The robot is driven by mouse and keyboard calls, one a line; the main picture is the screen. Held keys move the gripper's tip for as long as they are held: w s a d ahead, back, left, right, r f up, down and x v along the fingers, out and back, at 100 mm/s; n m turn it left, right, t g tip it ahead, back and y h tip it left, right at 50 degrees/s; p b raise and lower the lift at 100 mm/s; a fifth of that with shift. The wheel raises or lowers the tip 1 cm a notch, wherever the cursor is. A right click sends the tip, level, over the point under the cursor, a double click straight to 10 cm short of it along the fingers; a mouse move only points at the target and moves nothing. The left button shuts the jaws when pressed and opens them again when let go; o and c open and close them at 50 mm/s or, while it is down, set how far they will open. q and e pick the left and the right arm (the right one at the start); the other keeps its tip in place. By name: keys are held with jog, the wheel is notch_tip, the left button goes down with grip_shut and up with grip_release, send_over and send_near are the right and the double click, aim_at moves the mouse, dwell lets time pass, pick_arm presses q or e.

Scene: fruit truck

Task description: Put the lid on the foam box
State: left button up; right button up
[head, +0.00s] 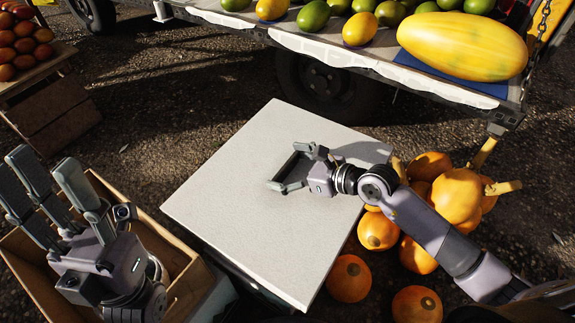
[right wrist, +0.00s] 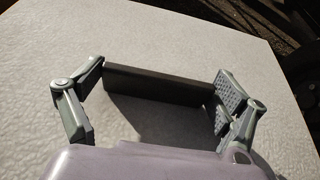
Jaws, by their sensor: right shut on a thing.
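The lid (head: 235,205) is a large pale grey, speckled flat slab, tilted in the head view. It fills most of the right wrist view (right wrist: 165,35). My right gripper (head: 290,168) is over its right half, shut on a dark bar-shaped handle (right wrist: 160,86) on the lid; the bar spans between the two fingers. My left gripper (head: 45,170) is at the left, open and empty, with its fingers raised above a cardboard box. The foam box cannot be made out clearly; the slab hides what is under it.
The cardboard box (head: 28,262) stands at lower left. Orange pumpkins (head: 455,195) lie right of the slab, close to my right arm. A fruit truck bed (head: 390,73) with a wheel (head: 325,80) crosses the top. A wooden crate (head: 55,110) stands far left. Bare ground lies between.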

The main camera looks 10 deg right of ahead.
jog(key=o, duration=1)
jog(key=v, duration=1)
jog(key=shift+s+d, duration=0.25)
jog(key=shift+s, duration=0.05)
jog(key=shift+s+d+r, duration=0.35)
jog(key=shift+s+r, duration=0.05)
